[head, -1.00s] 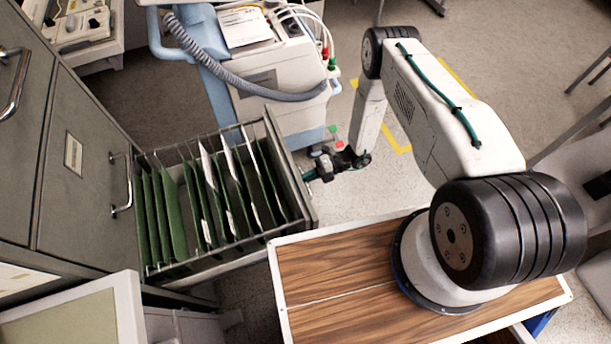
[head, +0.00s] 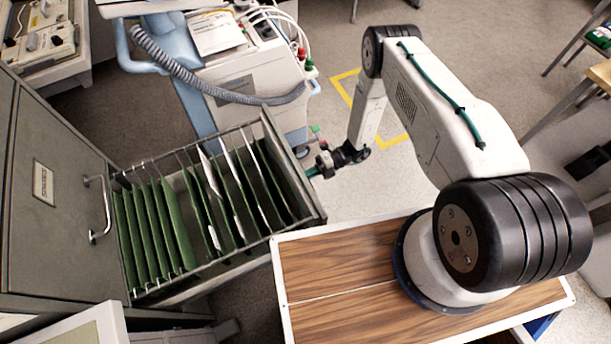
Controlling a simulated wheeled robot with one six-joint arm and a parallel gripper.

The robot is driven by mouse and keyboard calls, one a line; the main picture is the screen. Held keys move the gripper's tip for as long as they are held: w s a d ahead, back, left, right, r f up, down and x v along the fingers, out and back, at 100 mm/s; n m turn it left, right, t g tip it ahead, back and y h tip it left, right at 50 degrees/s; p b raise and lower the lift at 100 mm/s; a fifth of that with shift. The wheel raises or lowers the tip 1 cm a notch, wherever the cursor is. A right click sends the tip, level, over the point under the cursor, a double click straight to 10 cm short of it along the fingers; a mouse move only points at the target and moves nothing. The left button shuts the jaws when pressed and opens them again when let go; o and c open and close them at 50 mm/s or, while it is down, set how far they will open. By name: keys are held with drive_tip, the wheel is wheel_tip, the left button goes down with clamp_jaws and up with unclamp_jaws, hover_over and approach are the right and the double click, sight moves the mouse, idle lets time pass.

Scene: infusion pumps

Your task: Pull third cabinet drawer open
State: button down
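The grey metal cabinet (head: 50,240) stands at the left. One of its drawers (head: 205,285) is pulled far out and shows green hanging folders (head: 185,215) inside. I cannot tell from this view which drawer in the stack it is. My gripper (head: 315,171) is at the outer side of the drawer's front panel (head: 290,165), low beside it. The drawer's handle is hidden behind that panel. The fingertips are small and partly hidden, so their grip on the handle cannot be made out.
A closed drawer above has a metal handle (head: 101,210) and a label (head: 43,183). A medical machine (head: 240,85) with a grey hose stands just beyond the open drawer. My wood-topped base is close to the drawer's near corner. Open floor (head: 440,80) lies behind my arm.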

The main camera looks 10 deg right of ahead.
drive_tip(key=c, duration=1.6)
unclamp_jaws()
drive_tip(key=shift+w, duration=0.1)
drive_tip(key=shift+d, duration=0.1)
drive_tip(key=v, duration=0.7)
drive_tip(key=shift+w+d+r, duration=0.15)
drive_tip(key=shift+d, duration=0.15)
drive_tip(key=shift+n, duration=0.3)
